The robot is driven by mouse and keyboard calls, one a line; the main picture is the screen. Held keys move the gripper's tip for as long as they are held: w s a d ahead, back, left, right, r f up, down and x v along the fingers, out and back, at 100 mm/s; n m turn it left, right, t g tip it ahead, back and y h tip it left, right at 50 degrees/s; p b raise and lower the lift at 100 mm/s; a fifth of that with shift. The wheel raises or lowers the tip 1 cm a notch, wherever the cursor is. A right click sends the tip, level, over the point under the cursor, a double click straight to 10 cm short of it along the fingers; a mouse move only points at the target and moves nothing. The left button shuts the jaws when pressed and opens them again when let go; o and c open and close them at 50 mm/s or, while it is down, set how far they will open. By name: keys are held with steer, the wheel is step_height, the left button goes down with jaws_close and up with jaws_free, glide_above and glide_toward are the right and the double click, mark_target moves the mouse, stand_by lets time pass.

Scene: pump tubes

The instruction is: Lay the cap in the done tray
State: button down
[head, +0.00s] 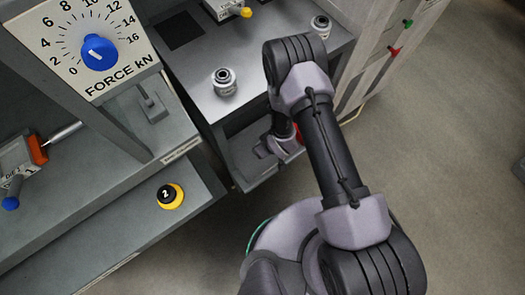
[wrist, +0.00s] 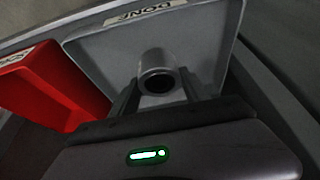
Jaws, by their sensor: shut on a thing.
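The cap (wrist: 157,62) is a short grey cylinder with a dark round opening, seen in the wrist view. My gripper (wrist: 160,88) is shut on it, with one dark finger on each side. The done tray (wrist: 208,42) is grey with a white "DONE" label on its far rim, and the cap shows in front of its floor. I cannot tell whether the cap touches the tray. In the head view my gripper (head: 272,147) is low, beside the grey bench, and the cap is hidden there.
A red tray (wrist: 48,92) stands just left of the done tray; a bit of red shows in the head view (head: 299,134). Metal fittings (head: 224,81) (head: 320,26) stand on the bench above. A press with a force dial (head: 98,52) is at left. Open floor lies right.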

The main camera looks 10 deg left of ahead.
step_height(320, 180, down, 4)
steer(key=shift+f+b, duration=0.1)
steer(key=shift+b, duration=0.65)
steer(key=shift+r, duration=0.2)
steer(key=shift+f, duration=0.1)
steer(key=c, duration=0.5)
jaws_free()
steer(key=p+v, duration=0.5)
steer(key=v, duration=0.7)
steer(key=shift+a+p, duration=0.1)
steer(key=shift+p, duration=0.25)
